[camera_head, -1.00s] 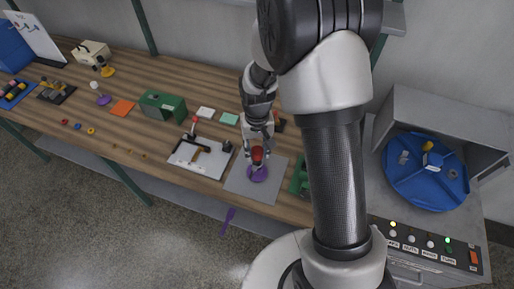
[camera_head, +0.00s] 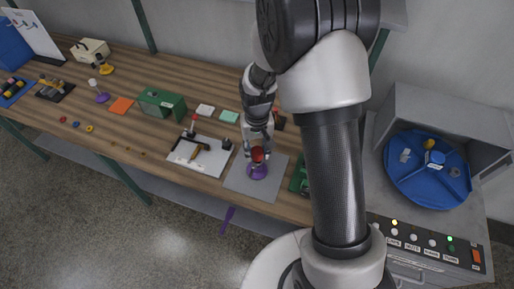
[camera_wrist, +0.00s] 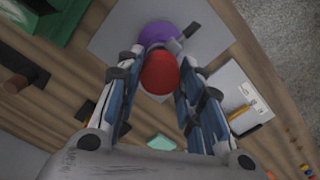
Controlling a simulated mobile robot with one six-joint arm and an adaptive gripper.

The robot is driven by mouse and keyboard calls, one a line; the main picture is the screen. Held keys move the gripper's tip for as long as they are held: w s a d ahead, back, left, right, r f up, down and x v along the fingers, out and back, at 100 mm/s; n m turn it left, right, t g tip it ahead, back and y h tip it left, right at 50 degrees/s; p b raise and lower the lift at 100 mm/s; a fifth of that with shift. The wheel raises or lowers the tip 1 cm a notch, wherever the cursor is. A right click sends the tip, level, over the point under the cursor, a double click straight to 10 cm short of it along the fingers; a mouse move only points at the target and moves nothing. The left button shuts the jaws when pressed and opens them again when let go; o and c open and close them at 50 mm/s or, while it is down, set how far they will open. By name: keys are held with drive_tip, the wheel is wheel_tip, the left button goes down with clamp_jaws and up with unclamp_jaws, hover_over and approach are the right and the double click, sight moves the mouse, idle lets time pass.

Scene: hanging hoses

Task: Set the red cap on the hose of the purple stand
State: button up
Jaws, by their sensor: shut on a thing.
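My gripper (camera_wrist: 158,80) is shut on the red cap (camera_wrist: 160,73), which sits between its fingertips. The red cap also shows in the head view (camera_head: 258,154), just above a round purple base (camera_head: 257,171) on a grey mat (camera_head: 240,185). In the wrist view the purple stand (camera_wrist: 158,33) lies just beyond the cap, with a short grey part (camera_wrist: 186,37) beside it. The cap hides part of the stand. I cannot tell whether the cap touches the hose.
A green block (camera_head: 298,176) stands close on the right. A purple strip (camera_head: 227,220) shows at the table's front edge. A blue round tray (camera_head: 420,195) is far right.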

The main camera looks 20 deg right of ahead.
sight(257, 151)
drive_tip(key=shift+f+b, duration=0.65)
drive_tip(key=shift+f, duration=0.35)
drive_tip(key=o, duration=0.8)
drive_tip(key=shift+o, duration=0.2)
wheel_tip(257, 151, up, 11)
drive_tip(key=shift+f, duration=0.1)
drive_tip(key=shift+r, duration=0.65)
